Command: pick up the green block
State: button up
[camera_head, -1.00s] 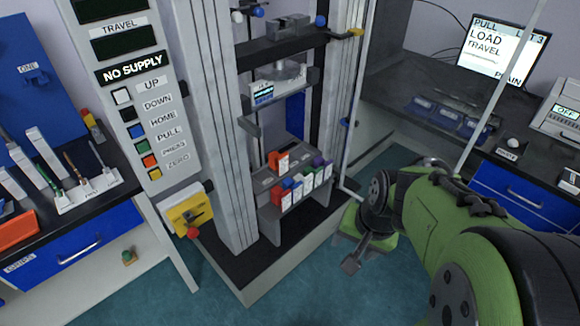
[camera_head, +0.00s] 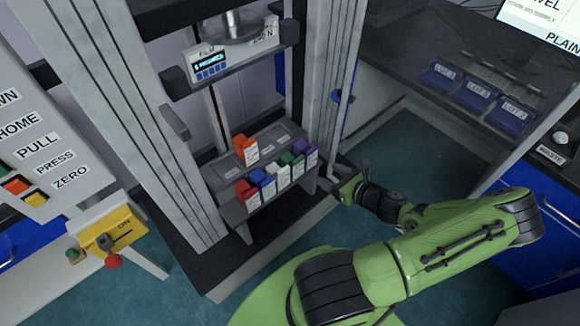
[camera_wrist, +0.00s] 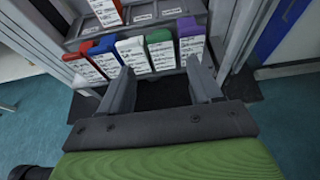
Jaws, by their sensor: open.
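The green block (camera_head: 288,168) stands in the front row of a stepped rack, between the white block (camera_head: 276,177) and the purple block (camera_head: 304,156). It has a white label on its front. In the wrist view the green block (camera_wrist: 160,50) is ahead of my gripper (camera_wrist: 159,76), between the lines of its two fingers. My gripper is open with nothing between the fingers, and stands a little in front of the row. In the head view my gripper (camera_head: 347,184) is right of the rack.
The rack (camera_head: 236,213) also holds a red block (camera_head: 246,195), a blue block (camera_head: 262,182) and, on its upper step, an orange block (camera_head: 245,149). Machine columns (camera_head: 326,90) flank the rack. A yellow switch box (camera_head: 108,230) is at left. Floor at right is clear.

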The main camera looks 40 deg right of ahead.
jog(key=b, duration=0.2)
send_near(300, 161)
jog(key=x, duration=0.3)
jog(key=b+x, duration=0.1)
jog(key=x, duration=0.4)
jog(key=shift+w+b, duration=0.35)
jog(key=shift+w, duration=0.1)
jog(key=shift+s, duration=0.1)
jog(key=shift+a+f, duration=0.1)
jog(key=c, duration=1.1)
